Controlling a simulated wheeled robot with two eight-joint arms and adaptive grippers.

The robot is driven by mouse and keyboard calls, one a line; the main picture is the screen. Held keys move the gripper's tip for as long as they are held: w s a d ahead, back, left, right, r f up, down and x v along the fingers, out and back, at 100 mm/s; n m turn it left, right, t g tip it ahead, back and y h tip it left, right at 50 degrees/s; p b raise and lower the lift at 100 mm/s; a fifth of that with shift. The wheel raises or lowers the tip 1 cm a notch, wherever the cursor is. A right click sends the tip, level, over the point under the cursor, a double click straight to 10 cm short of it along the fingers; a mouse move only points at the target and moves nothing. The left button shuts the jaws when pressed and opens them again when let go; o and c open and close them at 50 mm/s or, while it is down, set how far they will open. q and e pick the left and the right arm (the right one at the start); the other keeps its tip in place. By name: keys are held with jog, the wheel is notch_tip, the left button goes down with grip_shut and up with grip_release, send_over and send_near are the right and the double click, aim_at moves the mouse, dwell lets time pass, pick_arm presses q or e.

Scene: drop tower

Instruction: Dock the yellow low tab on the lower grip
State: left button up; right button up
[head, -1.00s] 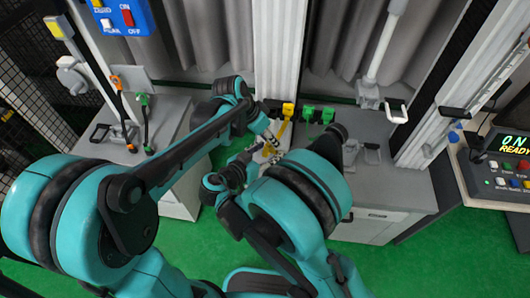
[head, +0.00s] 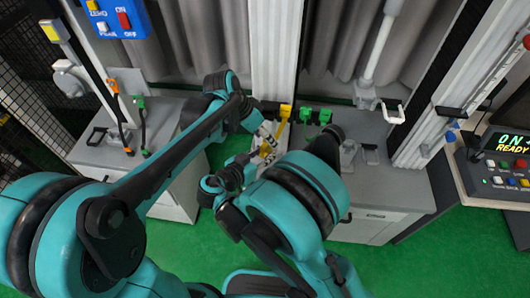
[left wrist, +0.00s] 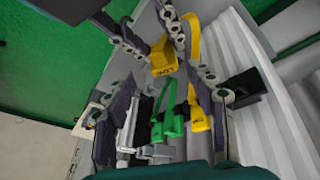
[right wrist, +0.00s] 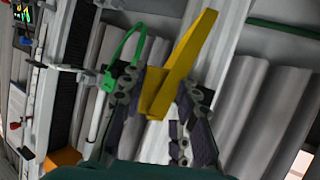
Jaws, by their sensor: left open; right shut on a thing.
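The yellow low tab (left wrist: 163,55), marked LOW, is held between the fingers of my right gripper (left wrist: 148,38). The right wrist view shows the right gripper (right wrist: 157,98) shut on the tab (right wrist: 154,92). A yellow strap (right wrist: 192,45) rises past it. My left gripper (left wrist: 160,115) is open, its fingers apart with nothing clamped between them. In the head view the left gripper (head: 267,133) and right gripper (head: 256,155) are close together below the yellow holder (head: 285,110). I cannot make out the lower grip for certain.
Green tabs (head: 315,115) hang right of the yellow holder; one shows in the left wrist view (left wrist: 172,122). Grey cabinets (head: 385,195) stand on both sides. The lit console (head: 508,150) is at right. Green floor (head: 215,250) is open in front.

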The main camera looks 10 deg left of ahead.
pick_arm(q)
jog(key=v, duration=1)
jog(key=s+a+f+n+t+y, duration=0.2)
jog(key=s+a+f+n, duration=0.2)
jog(key=s, duration=0.3)
jog(key=s+a+f+n+t+y, duration=0.2)
jog(key=s+a+f+n+t, duration=0.1)
jog(key=s, duration=0.4)
jog(key=shift+a+f+n, duration=0.5)
jog(key=shift+a+n, duration=0.2)
jog(key=shift+a, duration=0.1)
pick_arm(e)
jog(key=w+d+r+n+y, duration=0.1)
jog(key=d+r, duration=0.1)
jog(key=d, duration=0.5)
jog(key=w+d+r+t+y, duration=0.1)
jog(key=d+r, duration=0.2)
jog(key=d, duration=0.5)
jog(key=w+d+r+n+y, duration=0.1)
jog(key=d+r, duration=0.2)
jog(key=d, duration=0.5)
jog(key=shift+w+r+n, duration=0.25)
jog(key=shift+n, duration=0.05)
